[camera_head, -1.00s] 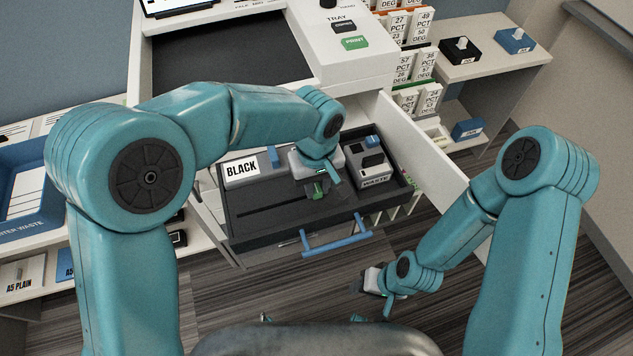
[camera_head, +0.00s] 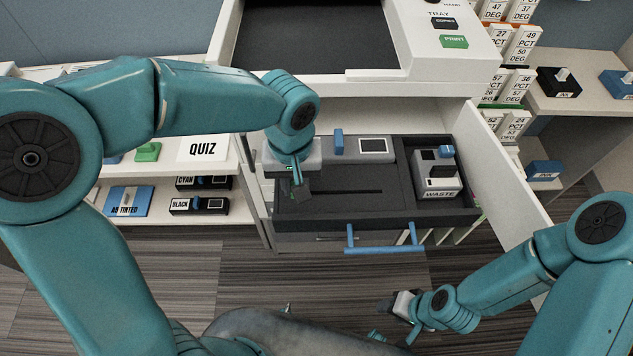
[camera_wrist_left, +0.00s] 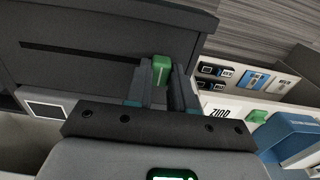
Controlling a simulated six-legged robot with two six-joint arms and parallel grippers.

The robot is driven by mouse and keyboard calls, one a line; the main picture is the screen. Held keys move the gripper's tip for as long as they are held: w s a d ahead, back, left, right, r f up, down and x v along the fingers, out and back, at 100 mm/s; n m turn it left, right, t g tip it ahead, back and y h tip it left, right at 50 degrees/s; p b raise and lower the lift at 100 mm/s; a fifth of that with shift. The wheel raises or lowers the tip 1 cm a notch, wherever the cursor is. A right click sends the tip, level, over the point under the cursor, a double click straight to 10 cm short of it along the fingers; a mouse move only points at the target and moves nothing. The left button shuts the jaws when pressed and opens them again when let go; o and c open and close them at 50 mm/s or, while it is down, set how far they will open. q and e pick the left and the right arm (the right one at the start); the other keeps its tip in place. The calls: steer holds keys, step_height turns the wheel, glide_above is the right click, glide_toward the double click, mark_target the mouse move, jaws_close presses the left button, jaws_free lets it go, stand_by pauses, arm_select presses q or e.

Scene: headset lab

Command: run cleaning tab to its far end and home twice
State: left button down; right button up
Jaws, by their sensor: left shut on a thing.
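The green cleaning tab (camera_wrist_left: 161,70) stands between the fingers of my left gripper (camera_wrist_left: 165,85) in the left wrist view. That gripper is shut on it. In the head view my left gripper (camera_head: 294,188) is at the left end of the dark drawer tray (camera_head: 400,205), and the tab is mostly hidden by the fingers. The thin dark slot (camera_head: 350,191) runs to the right of the gripper, and it also shows in the wrist view (camera_wrist_left: 75,54). My right gripper (camera_head: 392,307) hangs in front of the drawer over the floor; its jaws are too small to judge.
The WASTE box (camera_head: 437,178) stands in the tray's right part. A blue handle (camera_head: 385,249) crosses the drawer front. Behind the slot is a dark unit with a small screen (camera_head: 374,145). Shelves (camera_head: 150,170) stand at the left. The floor in front is clear.

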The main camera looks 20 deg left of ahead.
arm_select(q)
steer(key=shift+s+a, duration=0.1)
steer(key=shift+a, duration=0.1)
steer(key=c, duration=1)
jaws_free()
steer(key=shift+o, duration=0.2)
step_height(320, 180, up, 16)
steer(key=p, duration=0.1)
steer(key=shift+r, duration=0.15)
